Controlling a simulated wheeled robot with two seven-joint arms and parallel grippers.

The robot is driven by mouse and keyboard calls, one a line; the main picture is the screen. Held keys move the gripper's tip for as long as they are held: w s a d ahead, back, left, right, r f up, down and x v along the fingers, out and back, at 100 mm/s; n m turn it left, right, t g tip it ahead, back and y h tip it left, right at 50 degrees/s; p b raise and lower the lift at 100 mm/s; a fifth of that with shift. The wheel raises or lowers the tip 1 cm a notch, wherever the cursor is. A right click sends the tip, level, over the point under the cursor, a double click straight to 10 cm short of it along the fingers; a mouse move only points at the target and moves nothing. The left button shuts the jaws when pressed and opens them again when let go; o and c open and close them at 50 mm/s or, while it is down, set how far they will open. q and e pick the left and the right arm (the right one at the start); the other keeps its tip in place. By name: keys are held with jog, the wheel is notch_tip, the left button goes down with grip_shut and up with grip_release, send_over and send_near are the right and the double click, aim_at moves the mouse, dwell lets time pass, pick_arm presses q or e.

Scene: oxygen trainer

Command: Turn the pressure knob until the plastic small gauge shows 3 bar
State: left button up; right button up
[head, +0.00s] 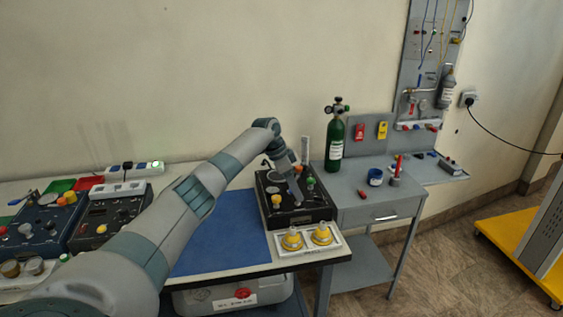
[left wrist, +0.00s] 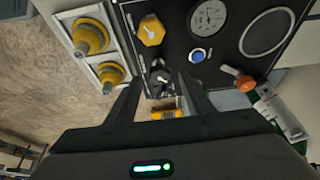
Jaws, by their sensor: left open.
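The black trainer box (head: 322,212) stands on the bench's right part. I cannot tell which knob sets the pressure, and the gauge reading is too small to make out. My left gripper (head: 297,197) points down over the panel. In the wrist view its open fingers (left wrist: 160,82) lie on either side of the dark knob; contact is unclear.
Two yellow fittings on a white plate (head: 308,250) stand at the box's front. A blue mat (head: 225,245) lies to the left, partly behind my arm. A green cylinder (head: 334,140) stands on the grey side table (head: 350,207) at right.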

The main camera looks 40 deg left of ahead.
pick_arm(q)
jog(key=b+v, duration=0.3)
jog(key=v, duration=1.3)
jog(key=shift+b, duration=0.4)
pick_arm(e)
jog(key=shift+t, duration=0.3)
jog(key=w+f, duration=0.1)
jog(key=w+a+f, duration=0.1)
jog(key=f, duration=0.1)
jog(key=shift+w+f, duration=0.25)
jog(key=shift+f, duration=0.05)
jog(key=shift+s, duration=0.25)
pick_arm(q)
jog(key=shift+s+d, duration=0.1)
pick_arm(e)
jog(key=shift+s, duration=0.1)
